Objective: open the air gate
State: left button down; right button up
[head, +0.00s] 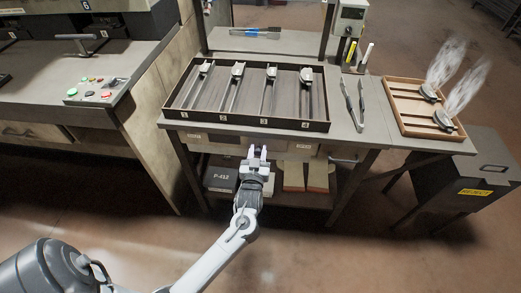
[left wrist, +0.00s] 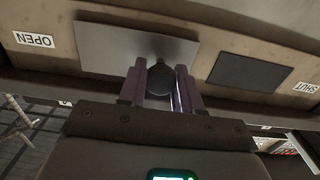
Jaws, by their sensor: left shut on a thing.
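In the left wrist view, the air gate's grey metal plate (left wrist: 112,46) lies on the bench's front panel, with a dark round knob (left wrist: 160,80) at its lower edge. An OPEN label (left wrist: 35,40) is left of the plate and a SHUT label (left wrist: 305,87) is at the far right. A dark rectangle (left wrist: 250,71) shows between plate and SHUT label; I cannot tell if it is an opening. My left gripper (left wrist: 160,88) is shut on the knob; in the head view it is at the bench front (head: 257,152), below the tray. My right gripper is not in view.
A wooden rack (head: 402,106) holds two steaming pieces. A reject bin (head: 485,170) stands right. A control panel (head: 90,93) is at left.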

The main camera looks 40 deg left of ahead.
pick_arm(q)
jog(key=shift+s+a, duration=0.1)
jog(key=shift+a, duration=0.05)
jog(key=c, duration=0.8)
grip_release()
jog(key=shift+a, duration=0.1)
jog(key=shift+c, duration=0.2)
jog(key=p+v, duration=0.3)
jog(key=v, duration=0.8)
jog(key=shift+p, duration=0.3)
